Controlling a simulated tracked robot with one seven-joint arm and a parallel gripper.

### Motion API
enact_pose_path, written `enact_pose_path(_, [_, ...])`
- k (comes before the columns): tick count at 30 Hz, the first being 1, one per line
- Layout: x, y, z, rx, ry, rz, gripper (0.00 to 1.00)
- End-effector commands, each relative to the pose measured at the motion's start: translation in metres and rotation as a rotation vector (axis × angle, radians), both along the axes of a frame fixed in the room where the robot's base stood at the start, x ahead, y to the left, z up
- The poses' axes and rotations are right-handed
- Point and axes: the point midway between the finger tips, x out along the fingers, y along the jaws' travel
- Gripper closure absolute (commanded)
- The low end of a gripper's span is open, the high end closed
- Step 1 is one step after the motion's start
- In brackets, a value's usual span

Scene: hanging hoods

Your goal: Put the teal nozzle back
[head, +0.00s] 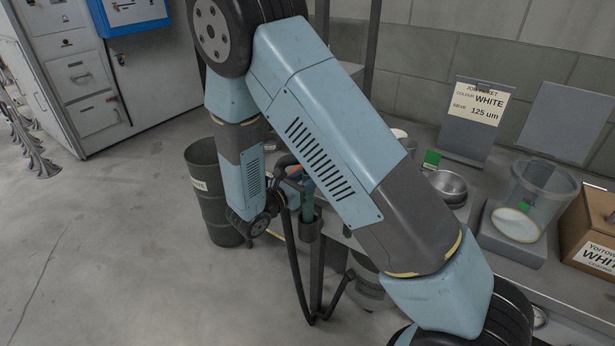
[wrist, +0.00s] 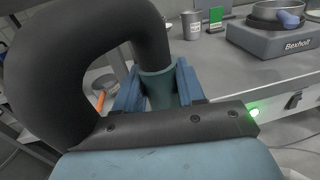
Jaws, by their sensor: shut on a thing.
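The teal nozzle (wrist: 159,90) is between the two blue fingers of my gripper (wrist: 158,82) in the wrist view, and my gripper is shut on it. A thick black hose (wrist: 155,35) runs from the nozzle and loops over to the left. In the head view my gripper (head: 292,178) is partly hidden by my arm, beside the bench's front edge. The teal nozzle (head: 308,197) stands roughly upright there, above a dark cup-like holder (head: 309,230). I cannot tell whether its lower end is inside the holder. The hose (head: 299,270) hangs below in a loop.
The bench (head: 480,275) holds a metal bowl (head: 448,186), a scale with a clear container (head: 540,185), a cardboard box (head: 590,230) and a job ticket stand (head: 473,120). A dark green bin (head: 208,205) stands on the floor to the left. The left floor is mostly clear.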

Motion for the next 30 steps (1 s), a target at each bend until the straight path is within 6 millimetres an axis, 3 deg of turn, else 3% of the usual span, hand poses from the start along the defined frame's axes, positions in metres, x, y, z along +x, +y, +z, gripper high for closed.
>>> enact_pose_path(22, [0.000, 0.000, -0.020, 0.000, 0.000, 0.000, 0.98])
enact_pose_path(23, [0.000, 0.000, -0.019, 0.001, -0.001, 0.000, 0.58])
enact_pose_path(30, [0.000, 0.000, -0.019, 0.000, 0.000, 0.000, 0.35])
